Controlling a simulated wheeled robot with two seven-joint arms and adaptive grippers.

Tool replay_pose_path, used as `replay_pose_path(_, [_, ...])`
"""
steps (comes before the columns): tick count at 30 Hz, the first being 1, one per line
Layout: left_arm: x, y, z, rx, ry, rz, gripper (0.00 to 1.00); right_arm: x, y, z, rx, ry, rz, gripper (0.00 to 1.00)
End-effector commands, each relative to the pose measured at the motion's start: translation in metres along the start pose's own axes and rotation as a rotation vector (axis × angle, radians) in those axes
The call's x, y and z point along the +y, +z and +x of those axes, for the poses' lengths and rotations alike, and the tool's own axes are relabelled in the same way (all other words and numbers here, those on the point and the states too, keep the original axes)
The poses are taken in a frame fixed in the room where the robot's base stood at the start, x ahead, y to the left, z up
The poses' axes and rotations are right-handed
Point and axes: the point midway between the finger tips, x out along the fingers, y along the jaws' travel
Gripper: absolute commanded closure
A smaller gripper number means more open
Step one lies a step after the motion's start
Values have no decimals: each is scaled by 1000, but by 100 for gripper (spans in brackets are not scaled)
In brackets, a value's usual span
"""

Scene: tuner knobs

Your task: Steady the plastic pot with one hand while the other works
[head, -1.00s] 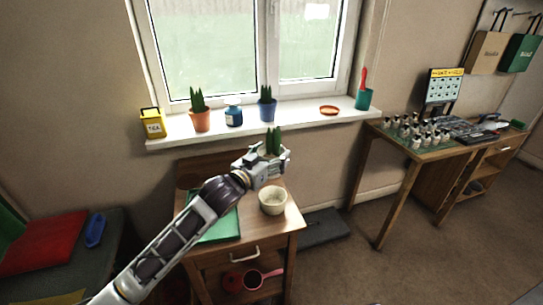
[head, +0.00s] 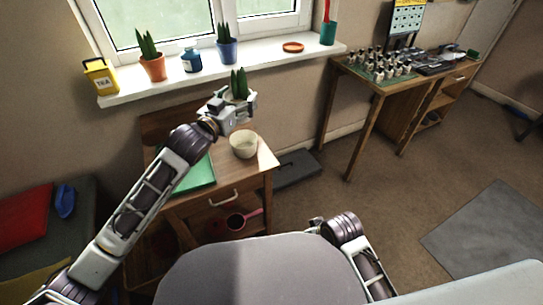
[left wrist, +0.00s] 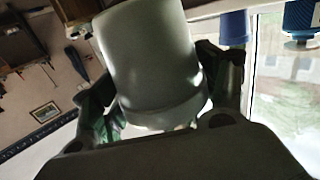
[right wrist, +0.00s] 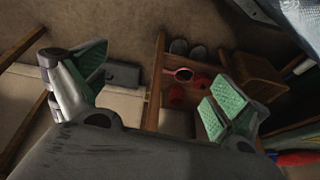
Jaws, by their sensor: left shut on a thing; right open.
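My left gripper (head: 236,106) is shut on a pale grey plastic pot, above the back of the small wooden cabinet. Spiky green leaves (head: 239,83) rise from the pot in the head view. In the left wrist view the pot (left wrist: 150,60) sits between the fingers. Its contents are hidden there. A cream round pot (head: 243,144) stands on the cabinet top, below and in front of the left gripper; its inside looks empty. My right gripper is open and empty in the right wrist view (right wrist: 158,88). It is low in front of the cabinet, away from both pots.
The cabinet top (head: 262,158) also carries a green mat (head: 195,176). On the windowsill (head: 185,78) stand an orange-potted plant (head: 152,68), a blue-potted plant (head: 227,50), a blue jar (head: 191,62) and a yellow tea tin (head: 100,77).

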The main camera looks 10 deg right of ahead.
Motion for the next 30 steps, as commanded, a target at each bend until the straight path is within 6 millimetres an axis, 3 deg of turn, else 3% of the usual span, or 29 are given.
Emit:
replay_pose_path(11, [0,-2,0,3,0,0,64,30,-63,-15,97,96,-129,0])
replay_pose_path(21, [0,-2,0,3,1,0,64,93,-111,-28,169,375,-266,0])
replay_pose_path(30, [0,-2,0,3,1,0,64,135,-155,-50,286,611,-389,0])
